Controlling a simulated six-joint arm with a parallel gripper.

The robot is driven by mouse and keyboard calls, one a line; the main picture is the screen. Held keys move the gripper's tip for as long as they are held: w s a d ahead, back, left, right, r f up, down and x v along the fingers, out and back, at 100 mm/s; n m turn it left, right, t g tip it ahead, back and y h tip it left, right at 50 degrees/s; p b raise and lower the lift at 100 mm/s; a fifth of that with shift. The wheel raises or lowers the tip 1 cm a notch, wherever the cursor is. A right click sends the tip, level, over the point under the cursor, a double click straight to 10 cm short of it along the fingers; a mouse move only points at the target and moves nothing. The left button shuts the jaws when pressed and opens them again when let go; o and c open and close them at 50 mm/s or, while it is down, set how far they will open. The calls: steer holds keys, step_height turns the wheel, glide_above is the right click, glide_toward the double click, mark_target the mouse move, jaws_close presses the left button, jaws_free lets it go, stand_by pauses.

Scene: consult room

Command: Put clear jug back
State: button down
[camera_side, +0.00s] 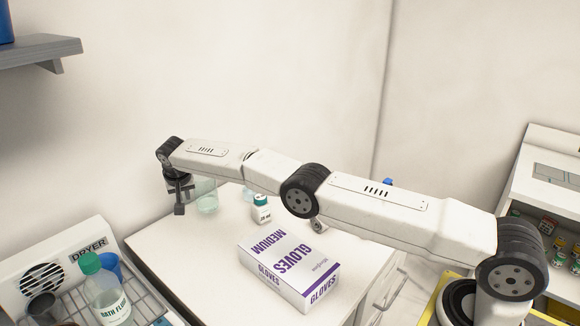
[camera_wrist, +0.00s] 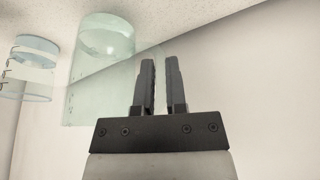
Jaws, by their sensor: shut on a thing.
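The clear jug (camera_side: 207,196) is a pale green, see-through cylinder at the back left of the white counter. In the wrist view the jug (camera_wrist: 98,75) stands just left of the fingers, with its faint handle running to them. My gripper (camera_side: 180,200) is beside the jug on its left in the side view. In the wrist view the gripper (camera_wrist: 160,82) has its two dark fingers close together, shut on the jug at its handle. The jug looks about upright. I cannot tell whether its base touches the counter.
Another clear vessel with a bluish rim (camera_wrist: 30,72) is near the jug. A small white bottle with a green cap (camera_side: 261,209) and a glove box (camera_side: 290,268) stand on the counter. A drying rack (camera_side: 145,296) holds a green-capped bottle (camera_side: 107,293). The counter's left front is bare.

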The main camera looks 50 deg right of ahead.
steer(key=s+a+r+n+y, duration=0.25)
steer(key=s+r+n, duration=0.25)
steer(key=s+r, duration=0.4)
steer(key=s+r+n, duration=0.2)
steer(key=s, duration=1.1)
steer(key=shift+s+a+r+n+t, duration=0.25)
steer(key=shift+a+r+n+t, duration=0.05)
steer(key=shift+r+n, duration=0.1)
steer(key=shift+f+y, duration=0.1)
steer(key=shift+y, duration=0.15)
steer(key=w+a+f, duration=0.2)
steer(key=w+f, duration=0.7)
steer(key=w, duration=0.4)
steer(key=shift+w+a+f, duration=0.15)
steer(key=shift+a, duration=0.05)
steer(key=shift+f, duration=0.1)
